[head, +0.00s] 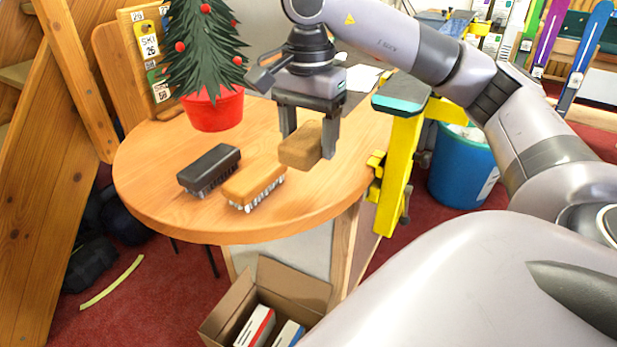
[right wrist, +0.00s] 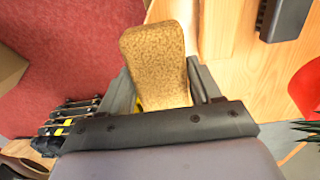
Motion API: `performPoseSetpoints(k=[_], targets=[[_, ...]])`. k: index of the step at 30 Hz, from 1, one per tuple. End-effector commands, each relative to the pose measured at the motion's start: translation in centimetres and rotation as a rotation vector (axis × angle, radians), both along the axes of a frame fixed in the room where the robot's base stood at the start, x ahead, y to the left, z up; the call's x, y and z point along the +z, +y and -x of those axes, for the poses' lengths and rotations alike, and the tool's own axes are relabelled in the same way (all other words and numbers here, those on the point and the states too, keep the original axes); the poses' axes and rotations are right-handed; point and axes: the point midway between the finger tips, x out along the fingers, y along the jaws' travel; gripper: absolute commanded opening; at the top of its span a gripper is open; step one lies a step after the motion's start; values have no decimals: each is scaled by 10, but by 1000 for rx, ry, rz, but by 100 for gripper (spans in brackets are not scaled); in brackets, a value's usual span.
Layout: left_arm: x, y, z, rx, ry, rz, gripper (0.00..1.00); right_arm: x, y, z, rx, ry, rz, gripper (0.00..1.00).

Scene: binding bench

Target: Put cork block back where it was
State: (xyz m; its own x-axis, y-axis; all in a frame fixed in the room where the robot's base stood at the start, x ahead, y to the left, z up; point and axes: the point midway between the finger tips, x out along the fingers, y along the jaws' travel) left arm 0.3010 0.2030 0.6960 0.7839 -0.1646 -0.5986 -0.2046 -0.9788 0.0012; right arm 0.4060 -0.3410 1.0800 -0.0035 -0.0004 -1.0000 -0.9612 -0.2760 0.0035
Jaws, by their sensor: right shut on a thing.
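The cork block (head: 301,147) is a brown, speckled block held between the fingers of my right gripper (head: 308,138). It is above the round wooden table, near its right side. In the right wrist view the cork block (right wrist: 157,62) sticks out from between the fingers of my right gripper (right wrist: 165,95), which is shut on it. Whether its underside touches the table cannot be told for certain; it seems raised. My left gripper is not in view.
On the wooden table (head: 300,212) lie a black brush (head: 209,166) and a tan brush (head: 254,184), left of the cork block. A small tree in a red pot (head: 213,108) stands behind. A yellow stand (head: 397,170) is at the right edge. A cardboard box (head: 293,287) sits below.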

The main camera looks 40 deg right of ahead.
Motion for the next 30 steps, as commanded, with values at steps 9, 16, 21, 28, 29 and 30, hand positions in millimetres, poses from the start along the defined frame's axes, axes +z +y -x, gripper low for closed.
performPoseSetpoints(k=[9,16,21,28,29,30], targets=[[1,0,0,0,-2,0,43,-50,0,0,1,-1,1,35],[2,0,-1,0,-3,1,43,-80,0,1,0,2,1,35],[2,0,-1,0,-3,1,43,-94,0,0,1,-1,0,35],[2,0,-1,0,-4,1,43,-95,0,0,1,-2,-1,35],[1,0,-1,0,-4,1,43,-95,0,0,1,-2,-1,35],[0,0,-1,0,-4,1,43,-97,0,0,1,-1,0,35]])
